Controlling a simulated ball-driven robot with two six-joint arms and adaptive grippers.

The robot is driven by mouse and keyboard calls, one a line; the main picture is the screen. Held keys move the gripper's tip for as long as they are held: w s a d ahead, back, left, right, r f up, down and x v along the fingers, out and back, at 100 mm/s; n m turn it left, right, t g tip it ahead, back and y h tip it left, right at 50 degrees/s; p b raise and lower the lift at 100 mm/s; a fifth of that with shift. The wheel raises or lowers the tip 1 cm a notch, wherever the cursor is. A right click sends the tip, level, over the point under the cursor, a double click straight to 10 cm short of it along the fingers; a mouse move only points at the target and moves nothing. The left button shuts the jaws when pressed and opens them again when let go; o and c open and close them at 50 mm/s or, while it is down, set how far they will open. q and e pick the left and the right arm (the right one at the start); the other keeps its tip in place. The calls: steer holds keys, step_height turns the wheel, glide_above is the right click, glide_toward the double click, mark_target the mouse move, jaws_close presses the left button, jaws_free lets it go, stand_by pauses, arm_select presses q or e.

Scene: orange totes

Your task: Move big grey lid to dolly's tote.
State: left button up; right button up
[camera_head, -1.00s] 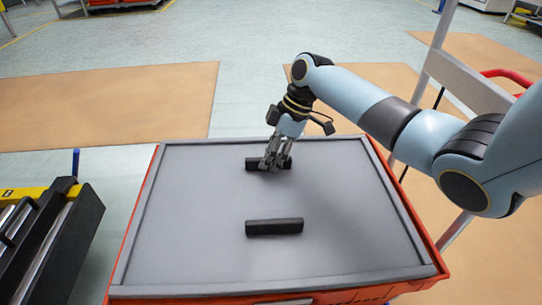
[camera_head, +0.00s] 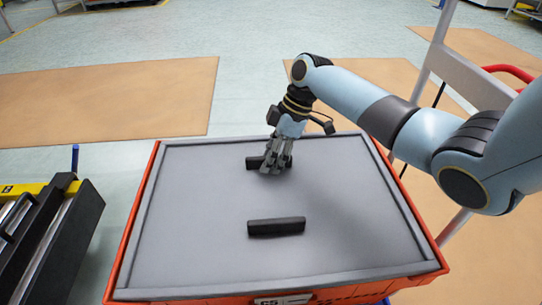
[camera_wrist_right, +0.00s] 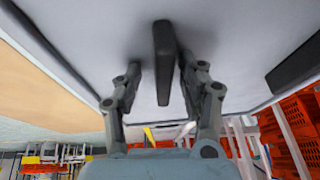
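The big grey lid (camera_head: 345,200) lies flat on top of an orange tote (camera_head: 128,245). It has two black bar handles. The near handle (camera_head: 276,226) is free. The far handle (camera_head: 254,163) is partly hidden behind my right gripper (camera_head: 276,170). In the right wrist view the fingers of my right gripper (camera_wrist_right: 159,75) stand apart on both sides of the handle (camera_wrist_right: 163,55), with a gap showing on the left side. My left gripper is not in view.
A black and yellow unit with rollers (camera_head: 50,230) stands to the left of the tote. A grey frame with a red handle (camera_head: 512,72) stands at the right. Tan mats (camera_head: 110,95) lie on the open floor behind.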

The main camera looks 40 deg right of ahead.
steer(key=v, duration=0.7)
steer(key=shift+s+d+r, duration=0.1)
steer(key=shift+r, duration=0.15)
